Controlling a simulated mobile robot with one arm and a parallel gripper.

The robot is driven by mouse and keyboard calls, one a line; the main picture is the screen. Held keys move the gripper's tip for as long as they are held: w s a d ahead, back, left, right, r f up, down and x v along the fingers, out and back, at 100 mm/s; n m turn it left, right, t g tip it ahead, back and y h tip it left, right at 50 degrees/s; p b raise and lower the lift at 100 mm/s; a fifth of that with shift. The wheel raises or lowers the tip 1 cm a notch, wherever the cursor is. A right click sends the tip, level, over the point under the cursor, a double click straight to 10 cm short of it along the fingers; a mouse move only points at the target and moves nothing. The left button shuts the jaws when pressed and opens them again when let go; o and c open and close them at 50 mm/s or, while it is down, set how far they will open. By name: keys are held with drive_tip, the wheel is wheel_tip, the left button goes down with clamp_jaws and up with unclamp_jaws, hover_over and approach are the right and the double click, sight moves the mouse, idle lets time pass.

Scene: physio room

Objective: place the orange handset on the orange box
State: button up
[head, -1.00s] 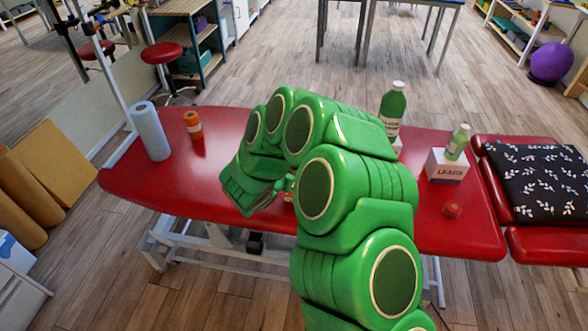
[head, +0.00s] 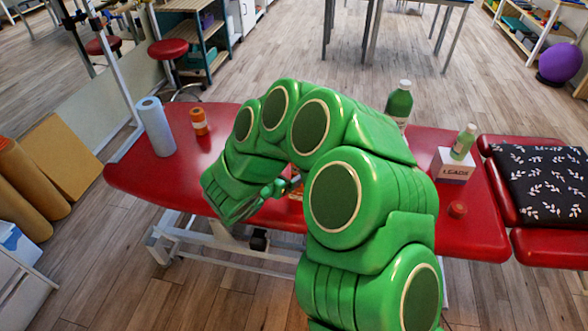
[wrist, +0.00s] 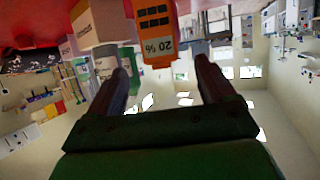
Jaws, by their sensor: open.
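My gripper (head: 280,187) is low over the red couch in the head view, mostly behind my own green arm. In the wrist view my gripper (wrist: 163,75) is open, with its two fingers apart. In the head view only a small orange bit shows beside the gripper; my arm hides the rest.
The couch's left part is mostly clear.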

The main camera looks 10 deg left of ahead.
drive_tip(key=shift+v, duration=2.2)
